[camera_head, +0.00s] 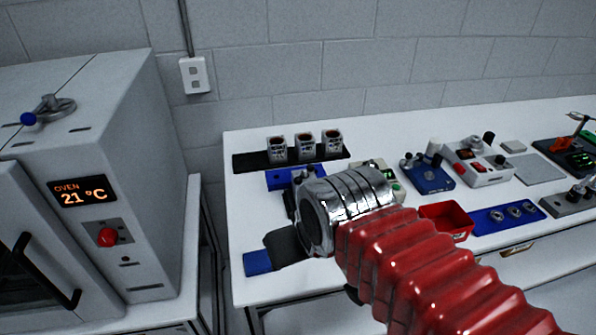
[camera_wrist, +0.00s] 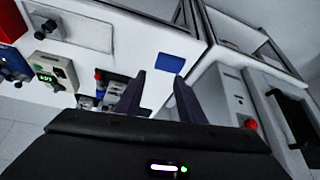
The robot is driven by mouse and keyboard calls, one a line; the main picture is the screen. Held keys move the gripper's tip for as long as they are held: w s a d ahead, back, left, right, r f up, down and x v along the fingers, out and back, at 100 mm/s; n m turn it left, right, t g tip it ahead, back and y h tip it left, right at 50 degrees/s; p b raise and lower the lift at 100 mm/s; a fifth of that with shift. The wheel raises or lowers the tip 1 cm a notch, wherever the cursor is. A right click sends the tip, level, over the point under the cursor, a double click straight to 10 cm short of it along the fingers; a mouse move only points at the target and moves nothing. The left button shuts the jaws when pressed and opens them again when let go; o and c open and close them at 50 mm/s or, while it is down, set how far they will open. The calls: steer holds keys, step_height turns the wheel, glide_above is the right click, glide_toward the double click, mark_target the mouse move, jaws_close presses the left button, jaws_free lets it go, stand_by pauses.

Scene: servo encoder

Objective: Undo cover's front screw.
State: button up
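The cover and its front screw cannot be made out in either view. A blue fixture (camera_head: 283,179) with small dark and metallic parts stands near the table's left end, partly hidden by my arm. In the wrist view, small metallic parts with a red and blue piece (camera_wrist: 100,88) show just left of my left finger, partly hidden by it. My gripper (camera_wrist: 159,75) is open and empty, with a clear gap between its two dark fingers. In the head view it is mostly hidden behind my wrist, above the table's front left area.
A blue pad (camera_head: 258,262) lies at the table's front left corner. A black rack (camera_head: 246,161) with three cups stands at the back. A red bin (camera_head: 462,220), a blue tray (camera_head: 489,221) and several devices stand to the right. A white oven (camera_head: 135,160) stands left.

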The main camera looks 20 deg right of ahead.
step_height(320, 180, up, 8)
steer(key=m+g, duration=0.6)
steer(key=m, duration=1.4)
glide_above(298, 179)
step_height(298, 179, down, 14)
steer(key=shift+r, duration=0.15)
steer(key=shift+c, duration=0.6)
jaws_close()
